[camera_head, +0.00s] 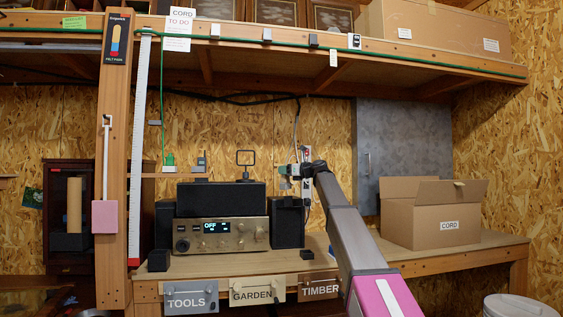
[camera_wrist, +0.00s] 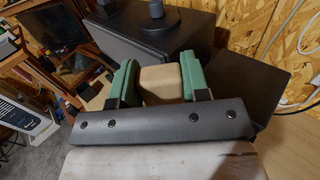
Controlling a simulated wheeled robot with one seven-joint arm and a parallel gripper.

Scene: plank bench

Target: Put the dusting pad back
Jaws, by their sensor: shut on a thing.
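My gripper (camera_head: 285,172) is at the end of my arm, above the right black speaker and in front of the board wall. In the wrist view its two green fingers (camera_wrist: 162,84) are shut on a tan block (camera_wrist: 163,80) with rounded edges, most likely the dusting pad. The block is held above the bench, near the dark speakers; in the head view it is too small to make out. A pink pad-like block (camera_head: 105,217) on a white handle hangs on the wooden post at the left.
A silver radio (camera_head: 222,245) stands between black speakers (camera_head: 286,222), under a long black box (camera_head: 221,199). An open cardboard box (camera_head: 425,225) labelled CORD stands at the right of the bench (camera_head: 450,262). A shelf (camera_head: 340,60) runs overhead. Labelled plates (camera_head: 191,298) hang along the front edge.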

